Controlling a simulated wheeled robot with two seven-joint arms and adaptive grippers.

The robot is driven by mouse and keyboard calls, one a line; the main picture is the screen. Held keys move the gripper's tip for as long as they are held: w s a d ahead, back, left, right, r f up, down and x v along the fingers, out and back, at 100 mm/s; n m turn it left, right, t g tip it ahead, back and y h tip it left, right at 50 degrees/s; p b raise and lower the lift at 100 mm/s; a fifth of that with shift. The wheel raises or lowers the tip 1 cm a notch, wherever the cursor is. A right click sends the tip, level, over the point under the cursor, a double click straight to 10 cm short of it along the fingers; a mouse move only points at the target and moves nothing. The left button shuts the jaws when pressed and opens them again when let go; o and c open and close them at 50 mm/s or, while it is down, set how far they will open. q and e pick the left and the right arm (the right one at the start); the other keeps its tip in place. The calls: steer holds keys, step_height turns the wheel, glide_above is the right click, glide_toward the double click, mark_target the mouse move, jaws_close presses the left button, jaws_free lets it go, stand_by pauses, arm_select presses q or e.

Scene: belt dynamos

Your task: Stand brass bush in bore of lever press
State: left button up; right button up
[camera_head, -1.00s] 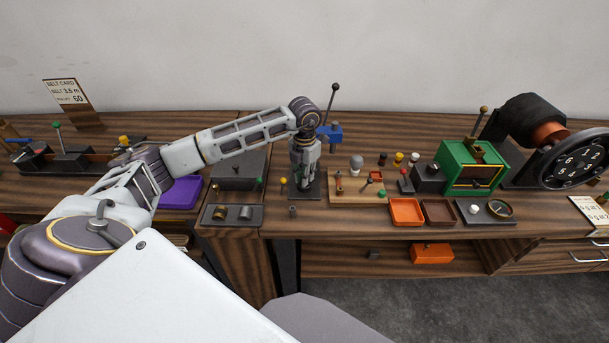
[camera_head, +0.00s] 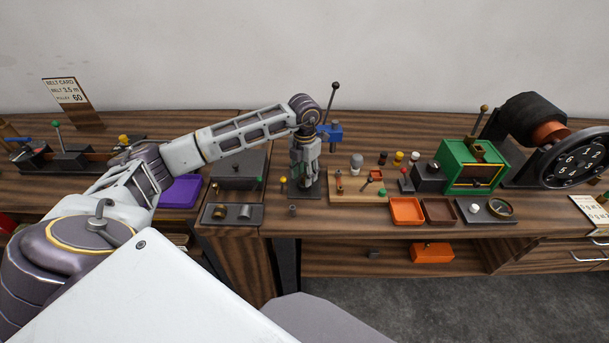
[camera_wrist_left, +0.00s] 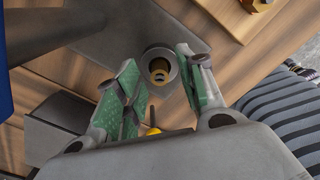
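The lever press shows its blue head (camera_head: 331,132) and upright ball-ended lever behind my left gripper (camera_head: 305,178) in the head view. In the left wrist view, a grey cylinder with a round bore (camera_wrist_left: 149,54) stands between and beyond the fingertips. A brass bush (camera_wrist_left: 159,70) shows as a ring inside that bore; its depth and seating are hard to tell. My left gripper (camera_wrist_left: 156,82) is open, its green-padded fingers apart on either side of the cylinder, with nothing visibly held. In the head view, the gripper hides the bore and bush. My right gripper is not in view.
A grey tray (camera_head: 207,219) holding a brass-coloured piece (camera_head: 218,211) and a grey one (camera_head: 245,212) lies left of the press. A wooden block with pegs (camera_head: 344,199), an orange tray (camera_head: 406,211) and a green machine (camera_head: 463,166) stand to the right.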

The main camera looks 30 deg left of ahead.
mark_target(304, 176)
arm_select(q)
step_height(304, 176, up, 11)
stand_by(0.6)
steer(key=shift+r, duration=0.1)
stand_by(1.3)
